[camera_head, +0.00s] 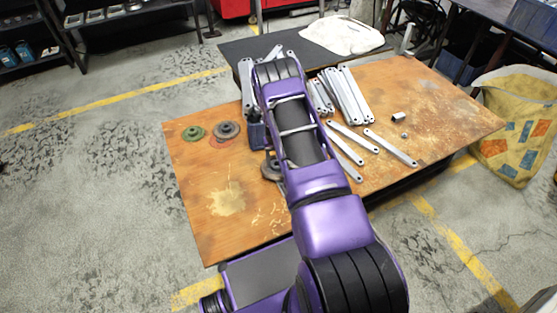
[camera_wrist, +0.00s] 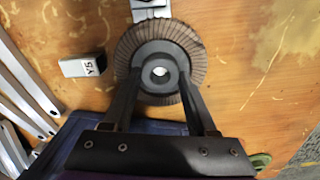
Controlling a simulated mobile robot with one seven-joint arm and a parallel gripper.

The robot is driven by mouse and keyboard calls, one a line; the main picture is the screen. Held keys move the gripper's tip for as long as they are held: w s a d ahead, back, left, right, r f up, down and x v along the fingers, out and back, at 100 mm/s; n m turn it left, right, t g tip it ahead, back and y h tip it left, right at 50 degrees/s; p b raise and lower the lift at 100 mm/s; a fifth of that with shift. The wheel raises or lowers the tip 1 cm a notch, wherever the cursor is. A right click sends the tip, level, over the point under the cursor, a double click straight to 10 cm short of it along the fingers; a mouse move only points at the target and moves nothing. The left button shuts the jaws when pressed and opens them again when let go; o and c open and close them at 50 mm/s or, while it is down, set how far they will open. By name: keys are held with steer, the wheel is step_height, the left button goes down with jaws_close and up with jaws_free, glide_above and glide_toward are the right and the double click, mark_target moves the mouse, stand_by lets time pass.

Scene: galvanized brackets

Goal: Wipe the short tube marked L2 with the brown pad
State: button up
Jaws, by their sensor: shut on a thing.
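My gripper (camera_wrist: 160,80) is shut on the grey hub of a round brown pad (camera_wrist: 198,62), a disc with a pleated rim. The pad is over the wooden table; I cannot tell whether it touches it. In the head view, the pad (camera_head: 269,172) shows partly from behind my arm, which hides my fingers. A short grey tube (camera_wrist: 82,67) lies left of the pad in the wrist view, apart from it; its mark looks like Y5. Another short tube (camera_head: 398,117) lies at the table's right in the head view, its mark too small to read. I read no L2 mark.
The rusty wooden table (camera_head: 205,180) holds several metal bars (camera_head: 345,98) right of my arm. A green disc (camera_head: 193,133) and a grey disc (camera_head: 227,130) lie at the left. A blue box (camera_head: 256,135) stands beside my arm. The table's front left is clear.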

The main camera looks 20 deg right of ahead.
steer(key=shift+a, duration=0.45)
steer(key=shift+a+r, duration=0.15)
steer(key=shift+r, duration=0.1)
steer(key=shift+r+p, duration=1.45)
steer(key=shift+r, duration=2.35)
steer(key=shift+s, duration=0.1)
